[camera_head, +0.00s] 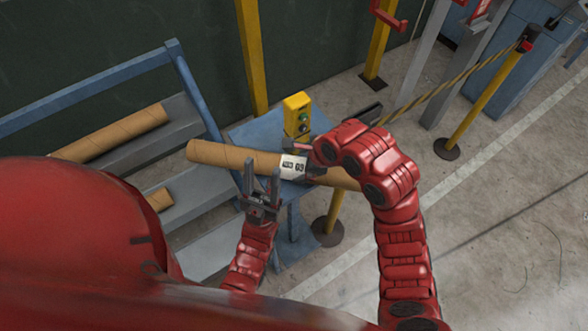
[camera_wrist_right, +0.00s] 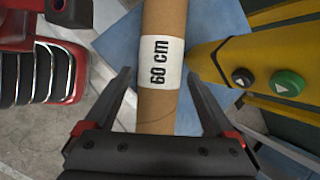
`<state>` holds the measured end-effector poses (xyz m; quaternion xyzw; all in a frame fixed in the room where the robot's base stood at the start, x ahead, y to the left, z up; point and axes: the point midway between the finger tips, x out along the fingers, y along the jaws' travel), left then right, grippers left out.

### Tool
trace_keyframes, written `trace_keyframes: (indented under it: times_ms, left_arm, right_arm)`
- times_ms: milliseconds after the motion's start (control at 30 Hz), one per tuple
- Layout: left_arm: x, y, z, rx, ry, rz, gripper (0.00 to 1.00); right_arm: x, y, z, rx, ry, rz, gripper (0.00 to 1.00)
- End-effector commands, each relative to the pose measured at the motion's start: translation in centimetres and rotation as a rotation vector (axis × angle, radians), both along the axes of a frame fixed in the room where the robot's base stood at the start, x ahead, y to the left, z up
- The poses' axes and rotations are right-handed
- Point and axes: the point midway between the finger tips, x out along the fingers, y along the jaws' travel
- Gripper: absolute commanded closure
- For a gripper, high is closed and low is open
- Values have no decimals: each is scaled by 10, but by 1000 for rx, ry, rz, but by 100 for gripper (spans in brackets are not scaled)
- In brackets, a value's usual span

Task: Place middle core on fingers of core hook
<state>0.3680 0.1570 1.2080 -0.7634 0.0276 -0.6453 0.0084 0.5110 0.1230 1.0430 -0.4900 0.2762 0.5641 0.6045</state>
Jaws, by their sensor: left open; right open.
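A brown cardboard core (camera_head: 225,155) with a white "60 cm" label lies roughly level above a small blue stand. Its right part is partly hidden by my right arm. My right gripper (camera_head: 318,163) is at the core, right of the label. In the right wrist view the core (camera_wrist_right: 165,100) runs between the open fingers of my right gripper (camera_wrist_right: 165,85), with gaps on both sides. My left gripper (camera_head: 263,172) is open, fingers pointing up, at the core's near side left of the label; I cannot tell whether it touches. I cannot clearly identify the core hook.
A blue rack with grey shelves (camera_head: 215,245) at left bears a long core (camera_head: 115,132) and a shorter-looking one (camera_head: 159,199). A red bracket (camera_head: 388,18) is on a yellow post.

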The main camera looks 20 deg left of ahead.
Motion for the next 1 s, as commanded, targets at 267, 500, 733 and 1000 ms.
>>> trace_keyframes:
  times_ms: [267,500,733,1000]
  left_arm:
    - [0,0,23,0,0,0,50]
    - [0,0,29,0,0,0,50]
    - [0,0,29,0,0,0,50]
    - [0,0,29,0,0,0,50]
  right_arm:
    - [5,13,-20,-7,5,3,11]
    - [11,22,-42,-3,0,2,11]
    - [13,23,-45,1,-2,0,11]
    - [13,23,-45,0,-2,0,52]
